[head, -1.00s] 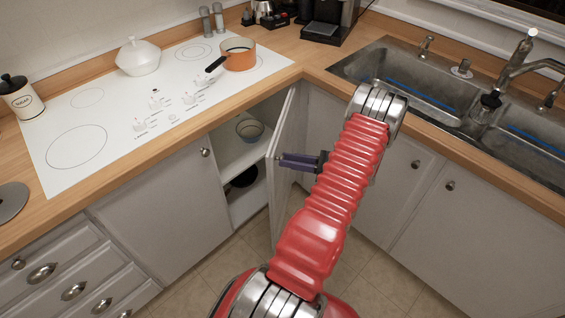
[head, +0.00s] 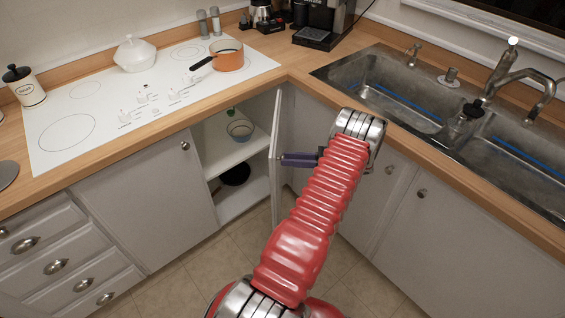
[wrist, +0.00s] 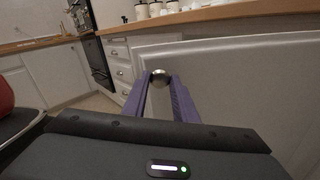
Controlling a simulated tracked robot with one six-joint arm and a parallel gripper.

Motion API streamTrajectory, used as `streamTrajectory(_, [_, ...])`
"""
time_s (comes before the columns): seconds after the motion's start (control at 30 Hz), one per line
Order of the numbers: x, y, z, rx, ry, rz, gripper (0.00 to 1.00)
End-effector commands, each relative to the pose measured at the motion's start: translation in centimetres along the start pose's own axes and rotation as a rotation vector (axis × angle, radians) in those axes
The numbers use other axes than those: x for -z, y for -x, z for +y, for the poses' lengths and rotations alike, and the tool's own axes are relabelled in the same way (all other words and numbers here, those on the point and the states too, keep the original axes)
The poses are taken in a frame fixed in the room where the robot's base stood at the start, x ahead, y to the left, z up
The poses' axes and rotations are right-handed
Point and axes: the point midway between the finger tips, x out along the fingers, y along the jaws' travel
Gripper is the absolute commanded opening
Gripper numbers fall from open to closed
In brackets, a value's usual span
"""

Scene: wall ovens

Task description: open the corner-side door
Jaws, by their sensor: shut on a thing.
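The corner-side door (head: 276,165) is a pale grey cabinet door under the counter corner. In the head view it stands well open, seen almost edge-on, with the cabinet's inside showing to its left. In the wrist view the door's panel (wrist: 260,95) fills the right side. My gripper (head: 284,159) has purple fingers and reaches the door's free edge from the right. In the wrist view my gripper (wrist: 160,82) is shut on the round metal door knob (wrist: 160,77), which sits between the fingertips.
The open cabinet holds a bowl (head: 240,130) on its upper shelf and a dark pan (head: 235,174) lower down. Another closed door (head: 150,195) stands left of the opening. The counter edge (head: 210,105) runs above. Tiled floor (head: 235,250) is clear in front.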

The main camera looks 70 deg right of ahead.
Motion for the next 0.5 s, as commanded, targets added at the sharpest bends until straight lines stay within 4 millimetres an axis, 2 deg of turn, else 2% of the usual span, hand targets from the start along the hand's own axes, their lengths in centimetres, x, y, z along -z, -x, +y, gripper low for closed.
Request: streamTrajectory(0.5, [-0.25,-0.05,-0.33,-0.008,0.002,0.001,0.0])
